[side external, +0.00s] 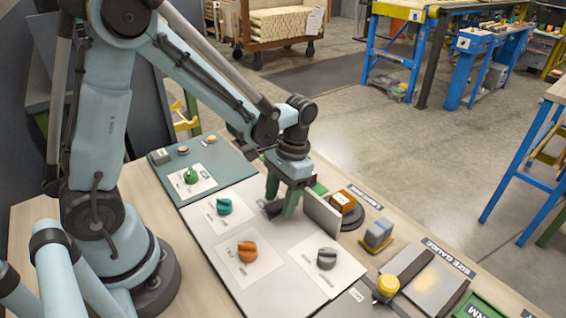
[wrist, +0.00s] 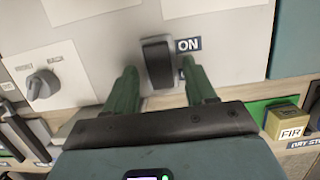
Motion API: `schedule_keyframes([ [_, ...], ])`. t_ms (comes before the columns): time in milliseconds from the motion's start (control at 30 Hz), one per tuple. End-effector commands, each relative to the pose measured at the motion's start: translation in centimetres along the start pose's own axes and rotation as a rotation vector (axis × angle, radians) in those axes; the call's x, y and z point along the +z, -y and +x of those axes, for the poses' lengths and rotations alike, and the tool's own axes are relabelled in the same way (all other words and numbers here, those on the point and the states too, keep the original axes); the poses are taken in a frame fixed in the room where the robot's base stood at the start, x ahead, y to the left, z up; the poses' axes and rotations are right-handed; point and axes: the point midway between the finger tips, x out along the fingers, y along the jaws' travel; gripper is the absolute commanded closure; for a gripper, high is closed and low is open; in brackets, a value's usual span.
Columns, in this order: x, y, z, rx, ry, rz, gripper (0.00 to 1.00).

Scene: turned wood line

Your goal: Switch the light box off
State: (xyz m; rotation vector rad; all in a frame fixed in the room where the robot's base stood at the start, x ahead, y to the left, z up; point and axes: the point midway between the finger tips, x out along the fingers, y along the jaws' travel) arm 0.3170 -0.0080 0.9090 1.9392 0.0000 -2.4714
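A dark rocker switch (wrist: 158,62) sits on the pale panel (wrist: 100,50), with an ON label (wrist: 188,45) beside its upper end. A second label below that one is mostly hidden by a finger. My gripper (wrist: 159,68) is open, with one green finger on each side of the switch's lower part; nothing shows held. I cannot tell whether the fingers touch the switch or panel. In the side view my gripper (side external: 281,203) points down over the panel (side external: 207,255), and the switch (side external: 271,208) is partly hidden by the fingers. I cannot make out any lit lamp.
Teal (side external: 224,206), orange (side external: 247,251) and grey (side external: 327,258) knobs stand on the panel. A green knob (side external: 191,175) is on the teal board behind. Right of my gripper are an orange-brown block (side external: 343,199), a grey-and-yellow block (side external: 378,233) and a yellow knob (side external: 388,285).

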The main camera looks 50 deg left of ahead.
Motion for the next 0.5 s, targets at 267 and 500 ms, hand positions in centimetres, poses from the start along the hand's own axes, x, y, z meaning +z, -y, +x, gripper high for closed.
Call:
schedule_keyframes([
  [267, 0.0, 0.0, -0.4, 0.0, 0.0, 0.0, 0.45],
  [500, 0.0, 0.0, -3.2, 0.0, 0.0, 0.0, 0.45],
])
